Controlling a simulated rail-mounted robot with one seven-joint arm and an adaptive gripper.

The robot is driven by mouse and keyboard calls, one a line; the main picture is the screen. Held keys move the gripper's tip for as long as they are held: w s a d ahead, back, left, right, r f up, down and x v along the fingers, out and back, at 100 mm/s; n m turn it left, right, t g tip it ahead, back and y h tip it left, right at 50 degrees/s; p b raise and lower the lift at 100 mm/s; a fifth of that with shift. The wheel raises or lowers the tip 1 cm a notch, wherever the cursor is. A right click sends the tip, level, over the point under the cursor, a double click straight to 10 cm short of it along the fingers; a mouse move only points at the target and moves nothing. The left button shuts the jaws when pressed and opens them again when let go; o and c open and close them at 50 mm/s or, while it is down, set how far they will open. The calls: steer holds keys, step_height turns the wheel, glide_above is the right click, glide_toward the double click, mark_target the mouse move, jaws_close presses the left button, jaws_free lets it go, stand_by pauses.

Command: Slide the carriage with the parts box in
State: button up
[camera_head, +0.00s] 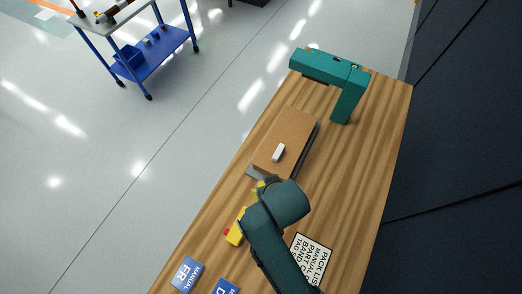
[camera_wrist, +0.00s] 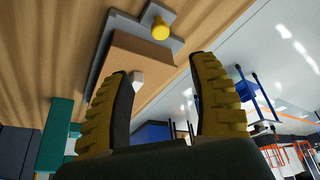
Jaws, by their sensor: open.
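The brown parts box (camera_head: 286,140), with a small white block on it, sits on the grey carriage (camera_head: 256,173) on the wooden bench. In the wrist view the box (camera_wrist: 137,66) and carriage (camera_wrist: 107,42) lie beyond my fingers. A yellow knob (camera_wrist: 160,28) stands on the carriage's end plate. My gripper (camera_wrist: 160,70) is open and empty, its yellow fingers spread, apart from the knob as far as I can see. In the head view my arm hides most of the gripper. A teal arch (camera_head: 335,72) stands past the box's far end.
A yellow piece with a red tip (camera_head: 236,234) lies near the bench edge, beside my arm. A pack list sheet (camera_head: 311,258) and blue manual cards (camera_head: 187,273) lie at the near end. A blue cart (camera_head: 152,55) stands away on the floor. Dark panels (camera_head: 460,130) flank the right side.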

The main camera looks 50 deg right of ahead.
steer(key=b+x, duration=0.2)
steer(key=x, duration=1.4)
steer(key=shift+w+f, duration=0.15)
steer(key=shift+f, duration=0.05)
jaws_close()
